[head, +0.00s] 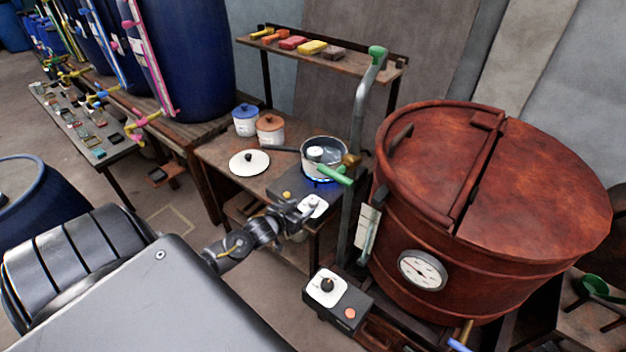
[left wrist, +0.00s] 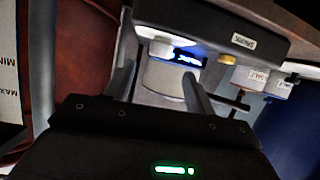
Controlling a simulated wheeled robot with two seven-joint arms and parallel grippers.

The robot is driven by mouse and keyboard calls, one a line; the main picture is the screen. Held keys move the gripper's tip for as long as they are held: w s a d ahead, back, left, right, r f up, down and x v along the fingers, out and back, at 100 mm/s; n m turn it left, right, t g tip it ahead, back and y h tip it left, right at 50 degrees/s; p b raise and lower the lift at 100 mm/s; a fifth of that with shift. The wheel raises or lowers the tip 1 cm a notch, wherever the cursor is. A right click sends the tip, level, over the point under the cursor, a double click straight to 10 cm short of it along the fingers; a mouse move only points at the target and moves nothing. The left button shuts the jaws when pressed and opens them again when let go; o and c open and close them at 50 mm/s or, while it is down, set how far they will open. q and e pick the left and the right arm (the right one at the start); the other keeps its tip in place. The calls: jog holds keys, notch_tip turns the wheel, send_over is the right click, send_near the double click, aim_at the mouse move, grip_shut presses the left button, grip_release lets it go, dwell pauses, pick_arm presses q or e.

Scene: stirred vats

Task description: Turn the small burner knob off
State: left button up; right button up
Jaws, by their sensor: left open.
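The small burner (head: 289,183) is a dark box on the low wooden table, with a blue flame glowing under a metal pot (head: 338,164). A white dial plate (head: 317,208) is at its front right corner; the knob on it is hard to make out behind my gripper. My left gripper (head: 303,208) is open, its tips close to this plate; contact cannot be told. In the left wrist view the scene is upside down: the burner (left wrist: 215,30), the white dial (left wrist: 153,47) and the pot (left wrist: 165,82) appear beyond and between the two spread fingers. My right gripper is out of view.
A grey pipe with a green handle (head: 336,174) stands right of the burner. A large red-brown vat (head: 500,200) with a gauge fills the right. A control box (head: 345,313) with a black knob stands in front.

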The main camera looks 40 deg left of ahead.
aim_at(311, 203)
pick_arm(q)
jog(key=x, duration=0.8)
jog(key=shift+w+f, duration=0.1)
jog(key=c, duration=1)
